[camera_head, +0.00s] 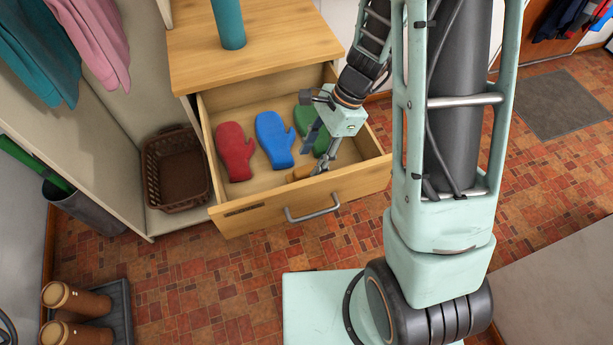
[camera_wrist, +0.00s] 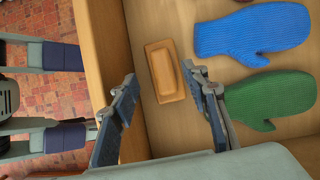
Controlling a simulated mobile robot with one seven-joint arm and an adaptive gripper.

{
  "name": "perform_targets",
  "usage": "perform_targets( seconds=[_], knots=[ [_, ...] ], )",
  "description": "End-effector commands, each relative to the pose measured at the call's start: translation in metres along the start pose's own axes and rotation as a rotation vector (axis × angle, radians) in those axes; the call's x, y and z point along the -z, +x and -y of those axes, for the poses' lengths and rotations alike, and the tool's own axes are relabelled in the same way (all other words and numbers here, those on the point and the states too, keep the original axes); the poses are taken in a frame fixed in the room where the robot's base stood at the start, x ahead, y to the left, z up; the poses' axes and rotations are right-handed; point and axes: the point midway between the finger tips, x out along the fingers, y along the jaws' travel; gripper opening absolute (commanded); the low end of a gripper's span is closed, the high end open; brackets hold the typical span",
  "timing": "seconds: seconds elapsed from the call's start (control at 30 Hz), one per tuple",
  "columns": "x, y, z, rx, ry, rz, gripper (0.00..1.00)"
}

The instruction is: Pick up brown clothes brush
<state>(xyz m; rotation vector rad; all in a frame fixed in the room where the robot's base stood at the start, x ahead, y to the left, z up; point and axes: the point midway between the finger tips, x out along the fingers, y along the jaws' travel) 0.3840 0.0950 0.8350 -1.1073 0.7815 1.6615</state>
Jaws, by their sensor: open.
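The brown clothes brush (camera_wrist: 165,72) lies flat on the drawer floor, near the drawer's front panel. In the head view it shows only partly (camera_head: 302,172), beside my gripper's fingers. My gripper (camera_head: 318,150) is inside the open drawer, pointing down. In the wrist view my gripper (camera_wrist: 165,90) has its two fingers wide apart and nothing between them is held. The brush lies ahead of the fingertips, roughly between their lines and nearer the right finger. Whether a finger touches it I cannot tell.
The open wooden drawer (camera_head: 262,216) also holds a red mitten (camera_head: 235,152), a blue mitten (camera_head: 274,139) and a green mitten (camera_head: 312,130). A teal cylinder (camera_head: 228,22) stands on the cabinet top. A brown basket (camera_head: 177,170) sits left of the drawer.

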Motion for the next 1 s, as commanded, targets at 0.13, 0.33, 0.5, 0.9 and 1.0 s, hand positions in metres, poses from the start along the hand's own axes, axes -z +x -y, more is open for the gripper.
perform_targets(
  seconds=[0.13, 0.33, 0.5, 0.9, 1.0],
  knots=[
    [0.002, 0.013, 0.000, -0.003, 0.001, 0.000, 0.42],
    [0.007, 0.042, 0.003, -0.003, 0.000, 0.000, 0.42],
    [0.007, 0.054, 0.003, 0.000, 0.000, -0.002, 0.42],
    [0.007, 0.054, 0.004, 0.001, 0.000, -0.003, 0.21],
    [0.007, 0.054, 0.003, 0.001, 0.000, -0.003, 0.10]
  ],
)
